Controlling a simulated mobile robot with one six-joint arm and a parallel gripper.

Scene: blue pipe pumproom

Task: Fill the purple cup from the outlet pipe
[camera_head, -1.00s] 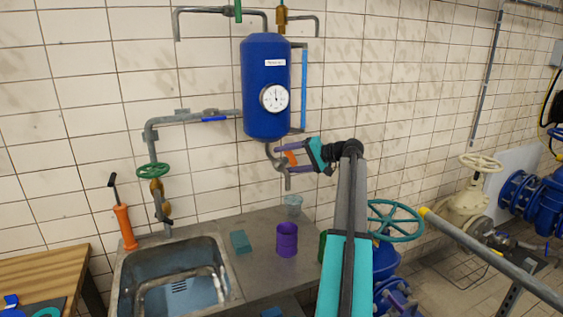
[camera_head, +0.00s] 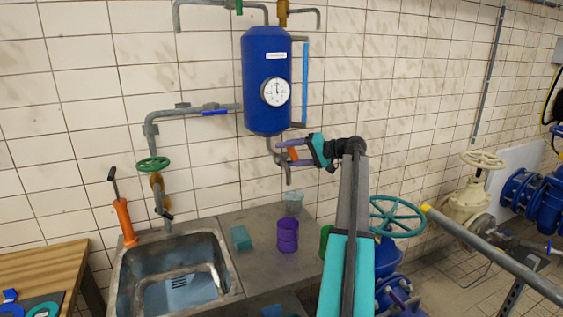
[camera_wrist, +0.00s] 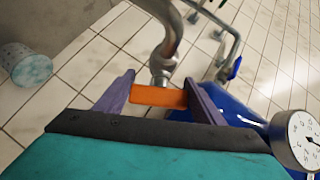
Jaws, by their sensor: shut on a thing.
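The purple cup (camera_head: 288,236) stands upright on the grey counter, right of the sink; its contents cannot be made out. The outlet pipe (camera_head: 288,176) curves down from under the blue tank, its end above the counter behind the cup. No water stream shows. My gripper (camera_head: 288,153) is at this pipe, coming from the right, shut on the orange valve handle (camera_head: 293,154). In the wrist view the handle (camera_wrist: 159,97) lies between my two purple fingers, beside the pipe's metal fitting (camera_wrist: 161,68). A pale blue cup (camera_head: 293,203) stands behind the purple cup.
The blue tank (camera_head: 266,90) with a gauge hangs above my gripper. The sink (camera_head: 135,276) is at left, with a teal sponge (camera_head: 241,237) on the counter beside it. A green handwheel (camera_head: 397,219) is right of my arm.

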